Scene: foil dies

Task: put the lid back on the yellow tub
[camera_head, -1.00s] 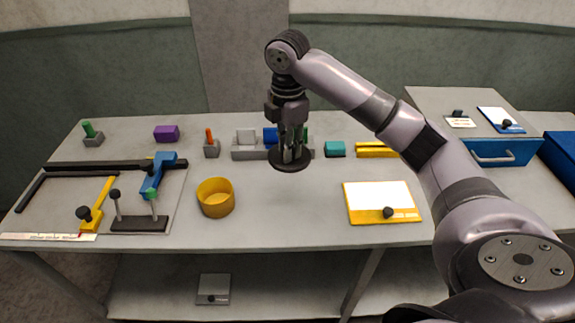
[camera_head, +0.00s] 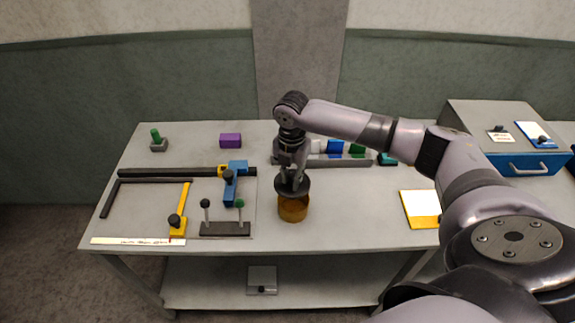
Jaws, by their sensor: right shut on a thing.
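The yellow tub (camera_head: 293,210) stands upright on the grey table, right of the small black stand with two knobbed posts. My right gripper (camera_head: 293,175) is shut on the dark round lid (camera_head: 293,187) and holds it directly over the tub. The lid hides most of the tub's opening. I cannot tell whether the lid touches the rim or hovers just above it. My left gripper is not in view.
A blue and yellow measuring frame (camera_head: 231,185) lies left of the tub. A purple block (camera_head: 230,140) and a green peg (camera_head: 156,138) stand behind. A grey rack (camera_head: 340,162) with coloured blocks is behind my gripper. A yellow-edged white board (camera_head: 420,208) lies at right.

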